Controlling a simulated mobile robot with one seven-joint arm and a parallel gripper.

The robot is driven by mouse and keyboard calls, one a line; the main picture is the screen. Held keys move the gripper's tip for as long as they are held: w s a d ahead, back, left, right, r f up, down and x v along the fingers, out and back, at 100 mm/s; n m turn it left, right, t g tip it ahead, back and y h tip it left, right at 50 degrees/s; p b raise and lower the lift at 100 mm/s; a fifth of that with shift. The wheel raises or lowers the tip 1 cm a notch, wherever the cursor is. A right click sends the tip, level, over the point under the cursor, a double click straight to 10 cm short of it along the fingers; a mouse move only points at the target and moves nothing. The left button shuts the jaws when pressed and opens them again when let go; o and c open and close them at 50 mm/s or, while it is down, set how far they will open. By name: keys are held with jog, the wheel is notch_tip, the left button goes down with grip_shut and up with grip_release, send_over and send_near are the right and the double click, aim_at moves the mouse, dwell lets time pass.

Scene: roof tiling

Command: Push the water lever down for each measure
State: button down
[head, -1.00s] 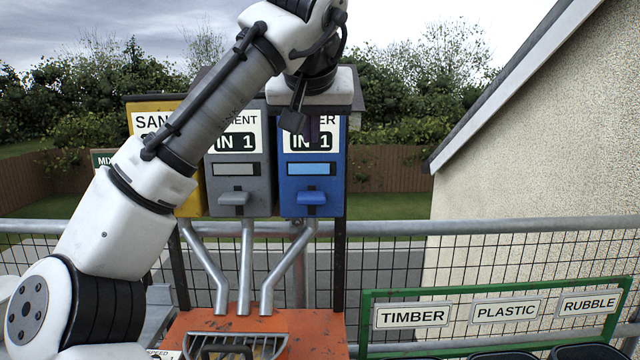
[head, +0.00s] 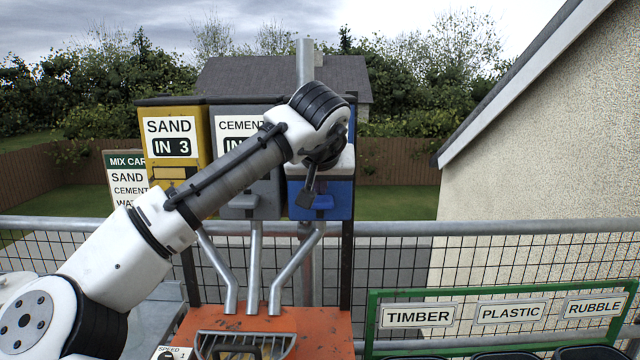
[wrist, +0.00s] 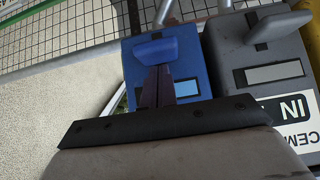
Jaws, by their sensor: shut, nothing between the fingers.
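The blue water dispenser (head: 337,203) is the rightmost of three dispensers in the head view; my arm covers its label and window. Its blue lever (head: 323,202) sticks out at the front. My gripper (head: 307,199) is at the lever, with its fingers pointing down. In the wrist view the lever (wrist: 155,50) lies just beyond the shut fingertips (wrist: 157,72), which overlap its near edge. I cannot tell whether they touch it. The fingers hold nothing. The water counter is hidden.
The grey cement dispenser (head: 240,190) and yellow sand dispenser (head: 163,118) stand to the left; sand reads IN 3. A mix card (head: 124,178) is partly hidden by my arm. Pipes lead to an orange hopper (head: 320,323). A mesh railing and a green sign frame (head: 372,320) stand right.

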aim_at(320, 208)
jog(key=shift+f, duration=0.5)
jog(key=shift+f, duration=0.1)
notch_tip(320, 208, down, 3)
jog(key=shift+d+b, duration=0.1)
jog(key=shift+b, duration=1.1)
jog(key=shift+s+f, duration=0.1)
jog(key=shift+f, duration=0.15)
